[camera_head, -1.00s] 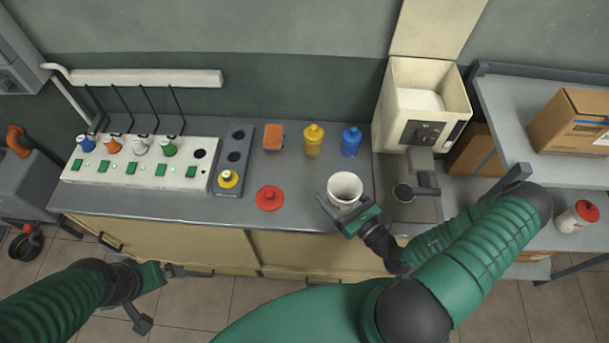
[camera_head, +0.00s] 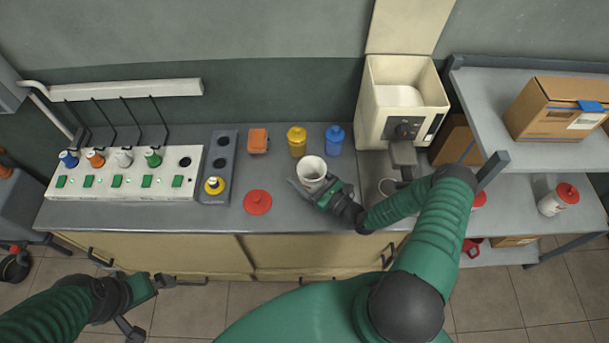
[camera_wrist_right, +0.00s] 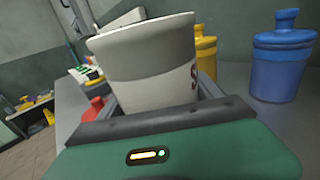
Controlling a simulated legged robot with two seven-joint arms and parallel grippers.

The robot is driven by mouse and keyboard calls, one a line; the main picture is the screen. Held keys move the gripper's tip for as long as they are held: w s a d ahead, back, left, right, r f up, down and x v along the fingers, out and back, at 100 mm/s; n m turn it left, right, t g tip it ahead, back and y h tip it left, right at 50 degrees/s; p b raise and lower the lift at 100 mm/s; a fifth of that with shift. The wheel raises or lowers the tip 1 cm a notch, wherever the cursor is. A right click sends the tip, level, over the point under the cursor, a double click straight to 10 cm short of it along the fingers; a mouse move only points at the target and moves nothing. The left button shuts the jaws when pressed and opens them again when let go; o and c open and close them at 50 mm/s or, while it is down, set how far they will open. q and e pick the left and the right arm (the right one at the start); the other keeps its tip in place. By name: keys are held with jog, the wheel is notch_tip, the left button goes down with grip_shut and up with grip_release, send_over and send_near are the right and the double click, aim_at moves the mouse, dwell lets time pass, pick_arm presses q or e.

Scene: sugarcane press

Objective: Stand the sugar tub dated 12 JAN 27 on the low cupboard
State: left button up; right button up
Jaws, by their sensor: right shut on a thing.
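A white open-topped tub (camera_head: 312,168) is at the grey worktop, in front of the yellow and blue bottles. My right gripper (camera_head: 308,184) is shut on it, with a finger on each side; the tub (camera_wrist_right: 145,65) fills the middle of the right wrist view, slightly tilted there. Dark marks show at its edge, but no date is readable. White tubs with red lids stand on the right shelf unit, one (camera_head: 558,200) clear and one (camera_head: 478,201) partly hidden by my arm; their labels are unreadable. The low cupboard (camera_head: 200,252) has beige doors under the worktop.
A red round lid (camera_head: 257,202), yellow bottle (camera_head: 297,142), blue bottle (camera_head: 334,140) and orange block (camera_head: 258,141) are on the worktop (camera_head: 130,215). A beige machine (camera_head: 400,110) stands right of them. A cardboard box (camera_head: 555,110) is on the upper shelf.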

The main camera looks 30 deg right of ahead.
jog(key=shift+f, duration=0.5)
jog(key=shift+a, duration=0.1)
jog(key=shift+f, duration=0.15)
jog(key=o, duration=2)
